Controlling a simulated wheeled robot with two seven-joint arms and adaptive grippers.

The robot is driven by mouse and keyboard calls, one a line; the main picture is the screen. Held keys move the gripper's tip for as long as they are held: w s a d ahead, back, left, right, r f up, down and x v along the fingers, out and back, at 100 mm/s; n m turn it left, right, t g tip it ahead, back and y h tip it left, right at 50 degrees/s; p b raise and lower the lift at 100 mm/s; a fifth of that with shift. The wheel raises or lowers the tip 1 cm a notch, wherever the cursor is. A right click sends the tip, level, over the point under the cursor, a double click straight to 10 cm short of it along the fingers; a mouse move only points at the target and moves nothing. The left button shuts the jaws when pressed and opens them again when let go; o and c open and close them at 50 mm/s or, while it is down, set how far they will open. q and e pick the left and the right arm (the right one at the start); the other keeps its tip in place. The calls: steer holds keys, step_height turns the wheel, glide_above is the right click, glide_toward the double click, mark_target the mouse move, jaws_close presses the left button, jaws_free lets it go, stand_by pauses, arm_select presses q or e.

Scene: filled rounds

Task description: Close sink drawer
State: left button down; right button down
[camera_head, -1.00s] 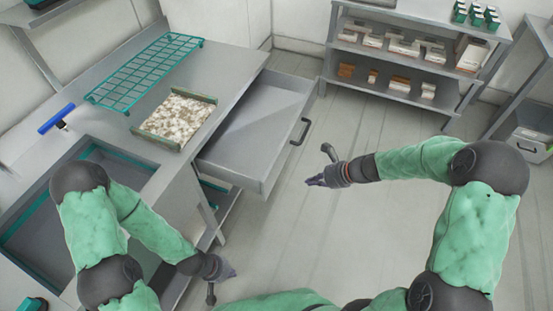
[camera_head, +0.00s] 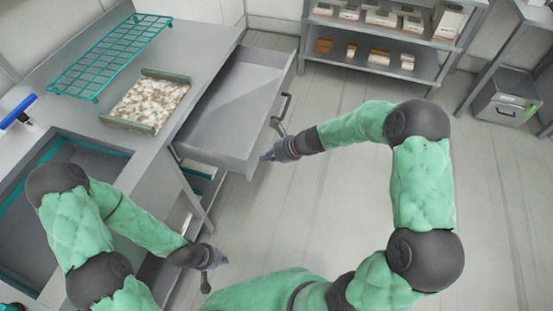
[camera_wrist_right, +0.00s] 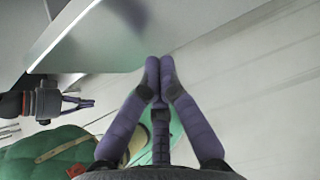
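The sink drawer (camera_head: 238,105) is a grey metal drawer pulled out from the counter, and it looks empty. Its dark bar handle (camera_head: 286,106) is on the front panel, which faces right. My right gripper (camera_head: 272,143) is just outside the front panel, near its lower corner and below the handle. My left gripper (camera_head: 214,272) is open and empty, below the drawer and beside the counter.
The sink basin (camera_head: 90,155) is at the left. A shelf unit (camera_head: 375,65) stands at the back. The floor right of the drawer is clear.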

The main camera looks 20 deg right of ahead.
arm_select(q)
steer(key=shift+f, duration=0.1)
arm_select(e)
steer(key=shift+w+a, duration=0.25)
steer(key=shift+a, duration=0.05)
